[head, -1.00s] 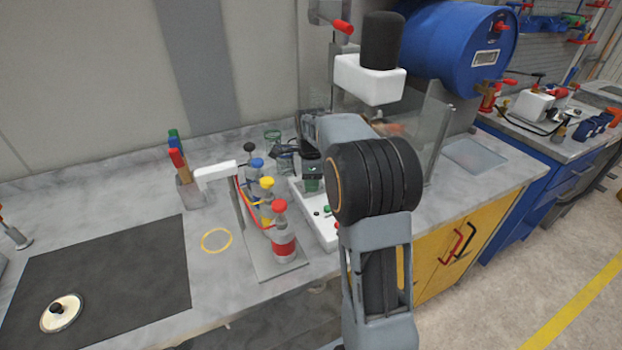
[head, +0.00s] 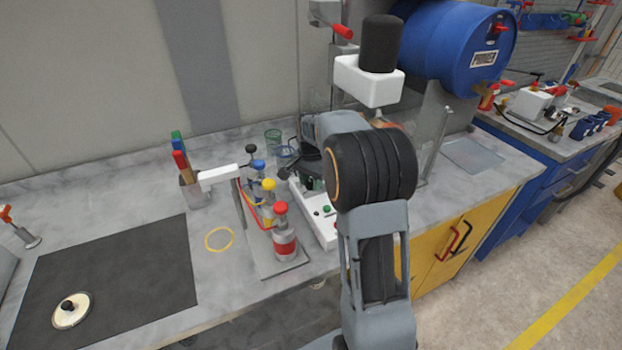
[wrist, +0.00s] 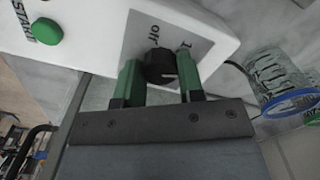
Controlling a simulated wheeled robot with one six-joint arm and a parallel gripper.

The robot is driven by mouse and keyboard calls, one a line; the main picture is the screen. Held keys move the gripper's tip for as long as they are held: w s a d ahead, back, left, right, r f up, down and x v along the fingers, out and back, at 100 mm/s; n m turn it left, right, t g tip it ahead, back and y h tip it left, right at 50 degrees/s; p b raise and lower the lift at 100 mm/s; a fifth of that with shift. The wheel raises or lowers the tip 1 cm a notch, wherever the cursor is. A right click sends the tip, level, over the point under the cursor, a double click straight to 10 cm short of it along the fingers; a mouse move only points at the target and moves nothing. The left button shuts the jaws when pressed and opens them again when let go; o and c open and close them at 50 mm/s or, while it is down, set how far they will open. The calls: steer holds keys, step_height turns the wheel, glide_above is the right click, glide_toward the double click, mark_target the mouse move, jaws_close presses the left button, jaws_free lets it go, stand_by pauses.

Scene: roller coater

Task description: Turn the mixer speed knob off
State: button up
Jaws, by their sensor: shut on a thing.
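The mixer speed knob (wrist: 160,66) is small, round and black, on a grey label with "Off" and "1" printed beside it. It sits on the white mixer base (wrist: 85,25). My gripper (wrist: 160,78) has its two green fingers on either side of the knob and is shut on it. Which mark the knob points to is hard to tell. In the head view the white base (head: 324,232) shows beside my arm, and my arm hides most of the gripper and the knob.
A green START button (wrist: 47,31) is on the same panel. Bottles with coloured caps (head: 284,235) stand on a rack left of the base. A glass beaker (wrist: 280,80) is close to the gripper's right. The white mixer head (head: 368,82) is above my arm.

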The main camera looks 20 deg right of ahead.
mark_target(311, 182)
steer(key=n, duration=0.4)
steer(key=shift+n+p, duration=0.3)
steer(key=shift+p, duration=0.05)
steer(key=n, duration=0.5)
steer(key=shift+p, duration=0.35)
steer(key=n, duration=0.5)
steer(key=shift+n, duration=0.4)
steer(key=shift+n+p, duration=0.4)
steer(key=shift+n, duration=2.1)
steer(key=o, duration=0.9)
step_height(311, 182, up, 14)
steer(key=shift+f, duration=0.1)
